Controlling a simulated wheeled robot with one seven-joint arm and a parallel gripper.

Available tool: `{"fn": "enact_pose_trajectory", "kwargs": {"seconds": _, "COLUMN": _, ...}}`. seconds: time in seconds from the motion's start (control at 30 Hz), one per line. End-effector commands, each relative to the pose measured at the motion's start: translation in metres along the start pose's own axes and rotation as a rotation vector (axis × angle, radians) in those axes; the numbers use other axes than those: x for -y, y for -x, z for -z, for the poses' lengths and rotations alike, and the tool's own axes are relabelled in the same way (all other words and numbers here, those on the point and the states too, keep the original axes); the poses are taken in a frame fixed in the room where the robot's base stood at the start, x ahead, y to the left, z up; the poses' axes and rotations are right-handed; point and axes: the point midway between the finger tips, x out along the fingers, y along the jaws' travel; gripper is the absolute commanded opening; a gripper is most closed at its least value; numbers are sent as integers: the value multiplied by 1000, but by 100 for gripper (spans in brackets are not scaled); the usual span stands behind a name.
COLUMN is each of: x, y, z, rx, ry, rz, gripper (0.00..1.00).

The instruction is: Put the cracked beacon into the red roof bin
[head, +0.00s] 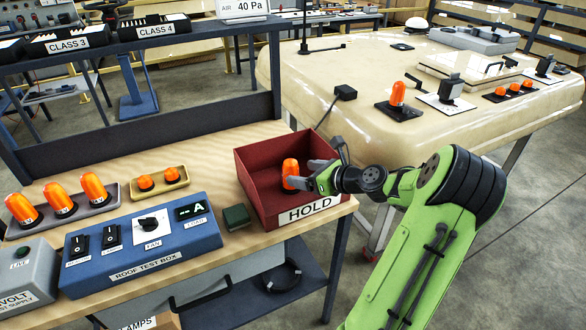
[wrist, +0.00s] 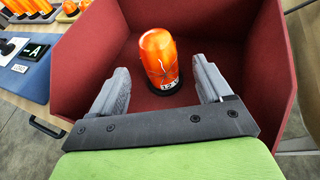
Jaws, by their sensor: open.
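The cracked beacon (wrist: 160,62) is orange with dark crack lines and a small label near its black base. It stands upright inside the red bin (head: 264,162), which bears a HOLD label on its front. The beacon also shows in the head view (head: 290,173). My gripper (wrist: 164,88) is open in the bin, with one grey finger on each side of the beacon and a visible gap to both. In the head view my gripper (head: 300,174) reaches in over the bin's right side. The bin's red wall (wrist: 245,55) surrounds the beacon in the wrist view.
The blue roof test box (head: 140,247) stands left of the bin, with a small dark green block (head: 236,217) between. Several orange beacons stand in a grey tray (head: 72,222) at the left. The cream cab roof (head: 340,65) with more fittings lies behind right.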

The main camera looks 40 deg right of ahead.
Motion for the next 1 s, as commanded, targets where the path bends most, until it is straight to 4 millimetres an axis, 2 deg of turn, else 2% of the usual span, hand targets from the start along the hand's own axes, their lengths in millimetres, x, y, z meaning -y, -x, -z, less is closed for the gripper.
{"fn": "enact_pose_trajectory", "kwargs": {"seconds": 0.03, "x": 1, "y": 16, "z": -4, "rx": -1, "ry": -2, "rz": 4, "gripper": 78}}
{"fn": "enact_pose_trajectory", "kwargs": {"seconds": 0.2, "x": 0, "y": 52, "z": -3, "rx": -1, "ry": -1, "rz": 2, "gripper": 78}}
{"fn": "enact_pose_trajectory", "kwargs": {"seconds": 0.37, "x": -1, "y": 64, "z": -2, "rx": 0, "ry": 1, "rz": -1, "gripper": 78}}
{"fn": "enact_pose_trajectory", "kwargs": {"seconds": 0.47, "x": -4, "y": 62, "z": -2, "rx": -8, "ry": 18, "rz": -10, "gripper": 78}}
{"fn": "enact_pose_trajectory", "kwargs": {"seconds": 0.5, "x": -12, "y": 57, "z": -4, "rx": -29, "ry": 62, "rz": -29, "gripper": 78}}
{"fn": "enact_pose_trajectory", "kwargs": {"seconds": 0.57, "x": -34, "y": 45, "z": -9, "rx": -91, "ry": 192, "rz": -82, "gripper": 78}}
{"fn": "enact_pose_trajectory", "kwargs": {"seconds": 0.67, "x": -88, "y": 26, "z": -17, "rx": -226, "ry": 529, "rz": -217, "gripper": 78}}
{"fn": "enact_pose_trajectory", "kwargs": {"seconds": 0.77, "x": -144, "y": 22, "z": -23, "rx": -336, "ry": 907, "rz": -366, "gripper": 78}}
{"fn": "enact_pose_trajectory", "kwargs": {"seconds": 0.87, "x": -205, "y": 36, "z": -31, "rx": -414, "ry": 1369, "rz": -542, "gripper": 78}}
{"fn": "enact_pose_trajectory", "kwargs": {"seconds": 0.9, "x": -227, "y": 48, "z": -34, "rx": -429, "ry": 1559, "rz": -612, "gripper": 78}}
{"fn": "enact_pose_trajectory", "kwargs": {"seconds": 1.0, "x": -275, "y": 86, "z": -40, "rx": -418, "ry": 2010, "rz": -767, "gripper": 78}}
